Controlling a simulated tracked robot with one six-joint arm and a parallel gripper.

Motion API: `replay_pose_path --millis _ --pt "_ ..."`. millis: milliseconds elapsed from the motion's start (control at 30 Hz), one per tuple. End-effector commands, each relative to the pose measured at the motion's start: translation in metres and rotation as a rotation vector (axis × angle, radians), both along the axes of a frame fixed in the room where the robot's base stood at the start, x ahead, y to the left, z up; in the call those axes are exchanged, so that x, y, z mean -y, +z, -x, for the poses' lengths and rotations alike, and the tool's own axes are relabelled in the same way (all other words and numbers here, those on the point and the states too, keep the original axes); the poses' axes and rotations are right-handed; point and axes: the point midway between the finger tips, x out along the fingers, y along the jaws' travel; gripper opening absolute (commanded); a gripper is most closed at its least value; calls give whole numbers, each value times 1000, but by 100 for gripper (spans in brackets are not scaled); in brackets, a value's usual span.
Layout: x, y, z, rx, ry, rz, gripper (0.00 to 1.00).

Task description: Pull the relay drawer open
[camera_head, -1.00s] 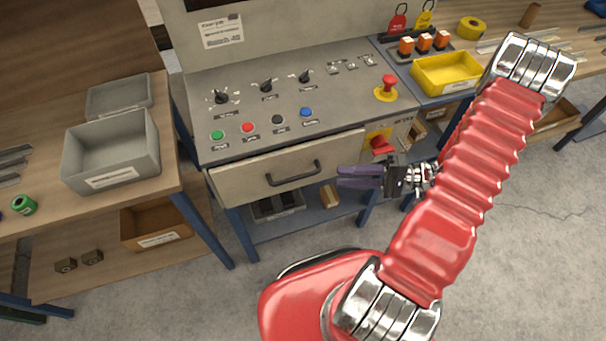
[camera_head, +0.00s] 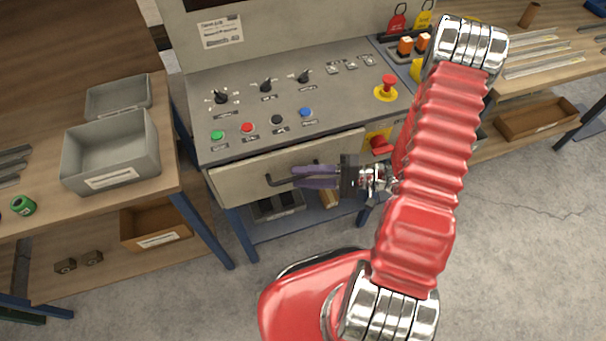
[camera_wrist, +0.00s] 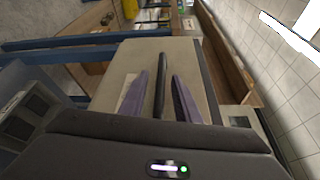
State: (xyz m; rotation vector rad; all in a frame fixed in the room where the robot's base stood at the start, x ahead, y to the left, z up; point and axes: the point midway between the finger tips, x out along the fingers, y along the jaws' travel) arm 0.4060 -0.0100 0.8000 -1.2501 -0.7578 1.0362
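The relay drawer (camera_head: 235,183) is a beige front under the control panel, with a dark bar handle (camera_head: 279,182). In the wrist view the drawer front (camera_wrist: 190,66) fills the middle. The handle (camera_wrist: 160,80) runs between the two fingers of my gripper (camera_wrist: 165,95), which stand apart on either side of it. I see a gap between the handle and each finger.
Above the drawer is the sloped panel (camera_head: 235,112) with knobs and coloured buttons. A red rotary switch (camera_head: 379,142) is right of the drawer. A grey bin (camera_head: 112,152) stands on the left bench. Open floor (camera_head: 215,290) lies in front.

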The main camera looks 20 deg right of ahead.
Motion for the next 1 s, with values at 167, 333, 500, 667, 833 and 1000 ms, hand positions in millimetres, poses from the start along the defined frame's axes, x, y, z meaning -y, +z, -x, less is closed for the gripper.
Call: replay_pose_path --millis 167,333,500,667,833,1000 --pt "-13 -1 -5 -1 1 0 29" --pt "-16 -2 -6 -1 0 1 29" --pt "-15 -2 -6 0 0 1 29" --pt "-15 -1 -6 0 0 1 19" --pt "-15 -1 -6 0 0 1 7" --pt "-15 -2 -6 -2 0 1 0"
